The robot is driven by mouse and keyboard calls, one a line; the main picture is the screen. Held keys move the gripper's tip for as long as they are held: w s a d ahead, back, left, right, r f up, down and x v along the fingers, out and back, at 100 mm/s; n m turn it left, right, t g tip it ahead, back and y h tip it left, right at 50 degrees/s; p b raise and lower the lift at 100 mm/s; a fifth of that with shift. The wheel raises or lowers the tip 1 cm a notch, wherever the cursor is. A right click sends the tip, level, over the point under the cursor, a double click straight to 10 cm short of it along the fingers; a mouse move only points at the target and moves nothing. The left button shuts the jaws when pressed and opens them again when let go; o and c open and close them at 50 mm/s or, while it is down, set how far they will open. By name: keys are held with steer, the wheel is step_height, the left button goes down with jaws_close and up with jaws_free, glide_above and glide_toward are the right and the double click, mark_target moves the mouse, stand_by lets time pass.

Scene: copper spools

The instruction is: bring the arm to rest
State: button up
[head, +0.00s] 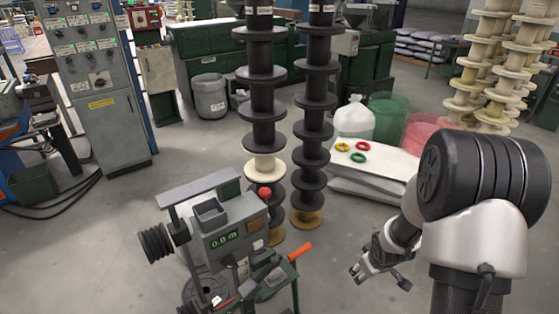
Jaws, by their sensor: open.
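My gripper (357,272) shows in the head view, right of the middle near the bottom. It is open, with nothing between its fingers. It points down and to the left above the grey floor. My arm comes in from the right and hides part of the floor and the far right side. The gripper is to the right of the grey winding machine (225,235) and apart from it.
Tall stacks of black spools (313,120) stand behind the machine. White sacks (375,165) carry red, yellow and green rings. Cream spools (495,65) stack at the back right. A grey control cabinet (95,80) stands left. Floor (120,235) is open at left.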

steer(key=s+a+r+m, duration=0.15)
steer(key=s+r, duration=0.25)
steer(key=r, duration=0.6)
steer(key=s+a+r+m, duration=0.1)
steer(key=s+a+r, duration=0.25)
steer(key=r, duration=0.65)
steer(key=s+a+r+m, duration=0.1)
steer(key=s+a+r, duration=0.2)
steer(key=s, duration=0.6)
steer(key=s+a+r+m+y, duration=0.1)
steer(key=s+a+r, duration=0.2)
steer(key=s, duration=0.7)
step_height(320, 180, up, 2)
steer(key=shift+a+r, duration=0.25)
steer(key=shift+a, duration=0.15)
